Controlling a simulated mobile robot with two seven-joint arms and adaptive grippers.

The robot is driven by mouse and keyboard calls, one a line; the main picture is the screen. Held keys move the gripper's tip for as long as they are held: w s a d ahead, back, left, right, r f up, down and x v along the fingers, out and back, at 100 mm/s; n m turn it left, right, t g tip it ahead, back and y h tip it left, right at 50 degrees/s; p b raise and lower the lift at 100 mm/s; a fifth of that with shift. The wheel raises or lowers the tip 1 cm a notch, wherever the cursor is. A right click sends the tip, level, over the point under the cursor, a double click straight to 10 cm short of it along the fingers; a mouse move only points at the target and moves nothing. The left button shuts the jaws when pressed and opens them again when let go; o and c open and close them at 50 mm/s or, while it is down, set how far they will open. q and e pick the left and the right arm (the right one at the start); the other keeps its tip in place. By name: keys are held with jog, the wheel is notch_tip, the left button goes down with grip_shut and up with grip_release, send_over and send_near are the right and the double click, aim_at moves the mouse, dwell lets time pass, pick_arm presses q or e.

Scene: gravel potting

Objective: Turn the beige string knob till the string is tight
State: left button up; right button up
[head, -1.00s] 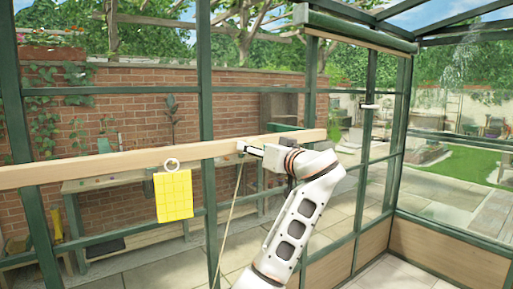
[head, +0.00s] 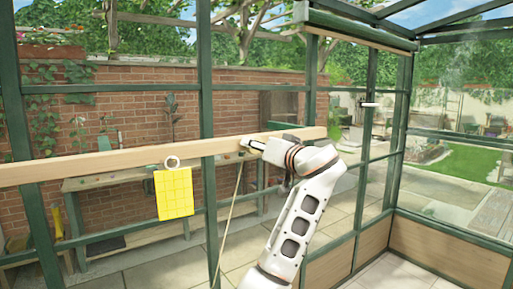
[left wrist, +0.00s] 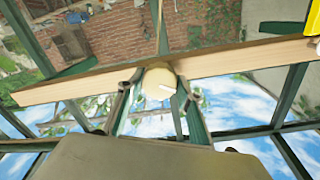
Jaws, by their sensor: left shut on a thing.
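The beige string knob (left wrist: 158,79) is a round, pale disc with a light mark, on the wooden rail (left wrist: 230,60) in the left wrist view. My left gripper (left wrist: 155,90) has a finger on each side of the knob and is shut on it. In the head view my left gripper (head: 249,145) meets the rail (head: 110,160), and its fingers largely hide the knob. The string (head: 231,210) runs down from the knob at a slant and looks straight. It also shows in the left wrist view (left wrist: 160,22). My right gripper is in neither view.
Green glasshouse posts (head: 207,100) and panes stand behind the rail. A rolled blind (head: 358,28) is up at the top right.

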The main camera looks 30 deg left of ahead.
pick_arm(q)
jog(key=shift+w+f+m+g+y, duration=0.1)
jog(key=shift+m+g, duration=0.15)
jog(key=shift+m, duration=4.45)
jog(key=shift+m+g+y, duration=0.1)
jog(key=shift+m+g, duration=0.2)
jog(key=shift+m, duration=4.4)
jog(key=shift+w+f+m+g+y, duration=0.1)
jog(key=shift+m+g, duration=0.15)
jog(key=shift+m, duration=4.45)
jog(key=shift+s, duration=0.1)
jog(key=o, duration=1.1)
jog(key=shift+d+r, duration=0.1)
